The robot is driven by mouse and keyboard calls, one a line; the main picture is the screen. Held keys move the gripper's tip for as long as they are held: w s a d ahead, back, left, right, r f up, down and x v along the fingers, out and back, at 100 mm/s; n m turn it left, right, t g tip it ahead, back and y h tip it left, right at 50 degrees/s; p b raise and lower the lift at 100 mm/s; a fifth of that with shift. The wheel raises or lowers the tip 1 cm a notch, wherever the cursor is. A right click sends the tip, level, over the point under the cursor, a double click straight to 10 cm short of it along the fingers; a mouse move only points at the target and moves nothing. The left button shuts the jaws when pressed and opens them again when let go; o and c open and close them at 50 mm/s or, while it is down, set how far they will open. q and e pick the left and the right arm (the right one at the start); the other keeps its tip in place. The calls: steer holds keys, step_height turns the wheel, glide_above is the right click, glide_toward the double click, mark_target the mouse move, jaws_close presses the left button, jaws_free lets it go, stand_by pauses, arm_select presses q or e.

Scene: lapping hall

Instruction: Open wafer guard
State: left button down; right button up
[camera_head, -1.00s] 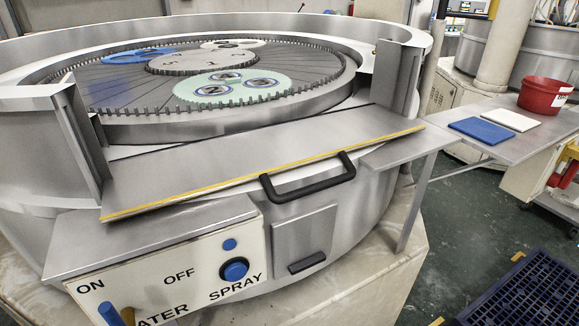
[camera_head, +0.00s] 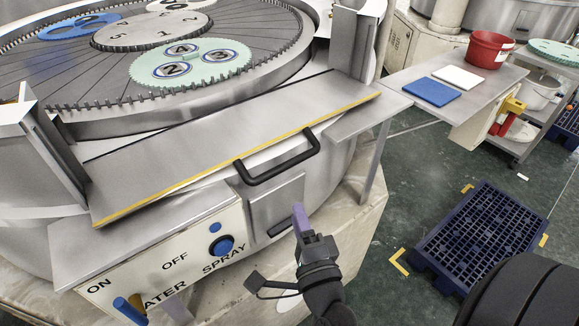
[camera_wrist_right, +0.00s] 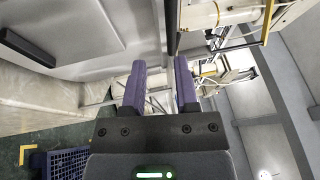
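The wafer guard (camera_head: 215,150) is a flat grey metal panel with a yellow front edge. It lies across the front opening of the round machine, between two upright metal posts. Its black bar handle (camera_head: 280,162) sticks out from the front. My right gripper (camera_head: 299,214), with purple fingers, is below and slightly right of the handle, apart from it. In the right wrist view my right gripper (camera_wrist_right: 160,75) has its two fingers apart with nothing between them. A dark bar (camera_wrist_right: 26,48) shows at the left there; I cannot tell which handle it is.
A control panel (camera_head: 150,262) with a blue button sits below the guard at left. A side table (camera_head: 425,110) at right holds a blue pad (camera_head: 432,91), a white pad (camera_head: 459,77) and a red bucket (camera_head: 489,50). A dark blue pallet (camera_head: 480,235) lies on the floor.

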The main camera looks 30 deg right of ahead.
steer(key=w+d+r+m, duration=0.1)
steer(key=w+d+r, duration=0.1)
steer(key=w, duration=0.7)
steer(key=shift+d+r, duration=0.4)
steer(key=shift+d, duration=0.4)
steer(key=shift+c, duration=0.2)
jaws_close()
